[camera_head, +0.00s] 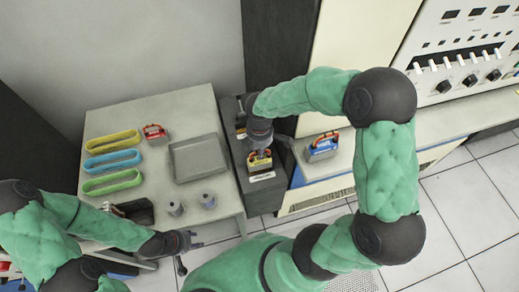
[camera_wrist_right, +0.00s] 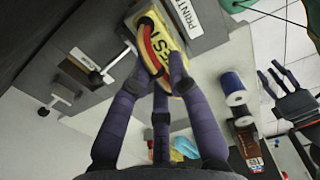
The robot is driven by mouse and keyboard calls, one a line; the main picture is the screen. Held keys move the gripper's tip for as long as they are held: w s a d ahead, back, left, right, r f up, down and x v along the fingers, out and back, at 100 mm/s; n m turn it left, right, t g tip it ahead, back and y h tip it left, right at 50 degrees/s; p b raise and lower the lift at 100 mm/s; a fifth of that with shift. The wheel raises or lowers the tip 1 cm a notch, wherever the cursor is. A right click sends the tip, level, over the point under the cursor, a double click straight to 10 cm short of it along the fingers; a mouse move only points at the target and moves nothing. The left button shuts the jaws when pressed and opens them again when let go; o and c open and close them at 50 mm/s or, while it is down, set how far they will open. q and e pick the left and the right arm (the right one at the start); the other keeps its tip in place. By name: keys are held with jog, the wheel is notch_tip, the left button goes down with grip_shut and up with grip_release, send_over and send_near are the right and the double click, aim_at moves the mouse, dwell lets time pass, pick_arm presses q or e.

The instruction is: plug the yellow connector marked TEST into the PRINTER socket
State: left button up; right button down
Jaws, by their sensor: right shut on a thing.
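The yellow connector (camera_head: 260,163) with a red handle is at the grey socket unit (camera_head: 262,197), beside a white label. In the right wrist view the connector (camera_wrist_right: 174,42) shows part of the word TEST and sits right beside the PRINTER label (camera_wrist_right: 184,16). My right gripper (camera_head: 259,146) is shut on it from above; its fingers (camera_wrist_right: 158,82) close around the handle in the wrist view. The PRINTER socket itself is hidden under the connector, and I cannot tell how deep it sits. My left gripper (camera_head: 192,240) is empty, fingers spread, near the table's front edge.
A red-handled connector (camera_head: 154,132), a grey tray (camera_head: 198,158), yellow, blue and green loops (camera_head: 112,161) and two spools (camera_head: 208,201) are on the table. A blue connector (camera_head: 322,148) stands on the ledge to the right. A T-shaped handle (camera_wrist_right: 62,94) juts from the unit.

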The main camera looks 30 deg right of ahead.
jog(key=shift+f+b, duration=0.7)
jog(key=shift+f, duration=0.3)
dwell(0.8)
jog(key=c, duration=1.1)
grip_release()
jog(key=shift+f, duration=0.1)
jog(key=shift+s, duration=0.1)
notch_tip(320, 180, up, 12)
jog(key=shift+r, duration=0.15)
